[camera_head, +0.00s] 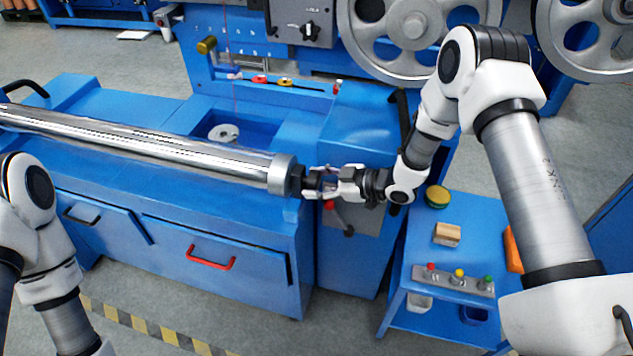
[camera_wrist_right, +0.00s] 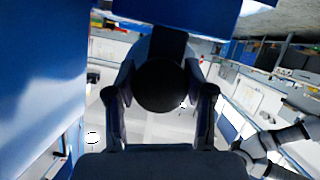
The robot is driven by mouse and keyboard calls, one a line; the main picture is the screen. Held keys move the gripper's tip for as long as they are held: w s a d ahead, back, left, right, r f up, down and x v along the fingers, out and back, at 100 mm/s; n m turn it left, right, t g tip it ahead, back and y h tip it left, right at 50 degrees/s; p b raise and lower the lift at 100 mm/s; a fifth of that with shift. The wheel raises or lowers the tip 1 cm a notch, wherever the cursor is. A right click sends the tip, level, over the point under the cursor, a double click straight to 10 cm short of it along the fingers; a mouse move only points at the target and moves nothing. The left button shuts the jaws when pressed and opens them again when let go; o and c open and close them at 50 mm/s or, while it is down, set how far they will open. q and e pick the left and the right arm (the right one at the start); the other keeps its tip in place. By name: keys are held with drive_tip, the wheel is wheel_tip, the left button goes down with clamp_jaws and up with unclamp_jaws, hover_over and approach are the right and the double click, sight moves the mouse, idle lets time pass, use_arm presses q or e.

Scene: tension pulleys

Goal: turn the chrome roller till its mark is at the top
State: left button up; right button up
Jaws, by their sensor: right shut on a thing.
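The chrome roller (camera_head: 150,143) lies across the blue machine bench, running from the left edge to a grey end collar (camera_head: 281,174). My right gripper (camera_head: 318,184) is at the roller's right end, shut on its dark end shaft. In the right wrist view the round dark shaft end (camera_wrist_right: 161,86) sits between the two fingers of the right gripper (camera_wrist_right: 162,100). I cannot make out the mark on the roller in either view. My left arm shows at the lower left, but its gripper is out of view.
The blue bench (camera_head: 200,200) has a red drawer handle (camera_head: 211,258). A red-knobbed lever (camera_head: 338,217) stands below my right gripper. A blue side table (camera_head: 455,255) at right holds a wooden block (camera_head: 447,234) and a button box (camera_head: 453,279). Large grey pulleys (camera_head: 412,30) stand behind.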

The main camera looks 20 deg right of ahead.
drive_tip(key=shift+f+n+t+h+b, duration=0.15)
drive_tip(key=shift+n+t+h+b, duration=0.25)
drive_tip(key=shift+n+b, duration=0.65)
drive_tip(key=n+t+b, duration=0.2)
drive_tip(key=b, duration=0.1)
drive_tip(key=n+t+b, duration=0.1)
drive_tip(key=n+b, duration=0.2)
drive_tip(key=b, duration=0.1)
drive_tip(key=shift+w+n+t+b, duration=0.1)
drive_tip(key=shift+n+t+b, duration=0.25)
drive_tip(key=shift+t, duration=0.05)
drive_tip(key=shift+r+n+t+b, duration=0.25)
drive_tip(key=shift+n+t+b, duration=0.35)
drive_tip(key=shift+n+b, duration=0.8)
drive_tip(key=o, duration=1.2)
drive_tip(key=shift+r, duration=0.1)
